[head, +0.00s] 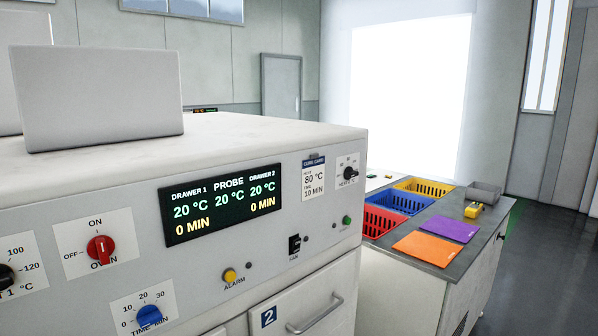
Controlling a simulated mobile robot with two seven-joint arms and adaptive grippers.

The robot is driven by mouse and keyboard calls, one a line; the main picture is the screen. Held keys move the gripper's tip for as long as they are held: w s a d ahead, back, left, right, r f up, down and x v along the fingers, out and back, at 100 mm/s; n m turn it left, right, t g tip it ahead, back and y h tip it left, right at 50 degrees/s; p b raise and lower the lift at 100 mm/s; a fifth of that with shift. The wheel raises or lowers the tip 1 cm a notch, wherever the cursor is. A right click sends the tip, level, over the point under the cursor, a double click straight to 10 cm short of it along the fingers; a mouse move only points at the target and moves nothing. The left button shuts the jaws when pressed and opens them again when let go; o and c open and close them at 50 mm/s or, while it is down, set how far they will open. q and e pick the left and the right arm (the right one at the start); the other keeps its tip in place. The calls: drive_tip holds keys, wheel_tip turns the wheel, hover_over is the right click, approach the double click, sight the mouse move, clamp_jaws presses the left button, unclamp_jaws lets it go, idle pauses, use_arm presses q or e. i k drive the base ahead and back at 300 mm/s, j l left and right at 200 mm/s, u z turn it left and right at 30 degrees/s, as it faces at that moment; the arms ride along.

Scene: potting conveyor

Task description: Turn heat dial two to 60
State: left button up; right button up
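Heat dial two (350,173) is a small black knob on a white label at the right end of the oven's front panel. Its scale numbers and pointer are too small to read surely. The display (222,204) reads 20 °C for drawer 1, probe and drawer 2, with 0 MIN under both drawers. Another black heat dial (6,275), marked 1, is cut off at the left edge, with 100 and 120 on its scale. Neither of my grippers is in view.
The panel also has a red oven knob (101,249), a blue time knob (149,315), a yellow alarm button (230,275), a green button (347,220) and a card (313,179) reading 80 °C, 10 MIN. Drawer 2's handle (316,316) sticks out below. A side table (446,254) holds colored baskets.

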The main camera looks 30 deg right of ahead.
sight(349, 173)
drive_tip(key=l+u, duration=0.25)
drive_tip(key=l, duration=0.35)
drive_tip(key=l+u, duration=0.2)
drive_tip(key=l, duration=0.4)
drive_tip(key=l+u, duration=0.25)
drive_tip(key=l, duration=0.35)
drive_tip(key=k+l+u, duration=0.2)
drive_tip(key=l, duration=0.4)
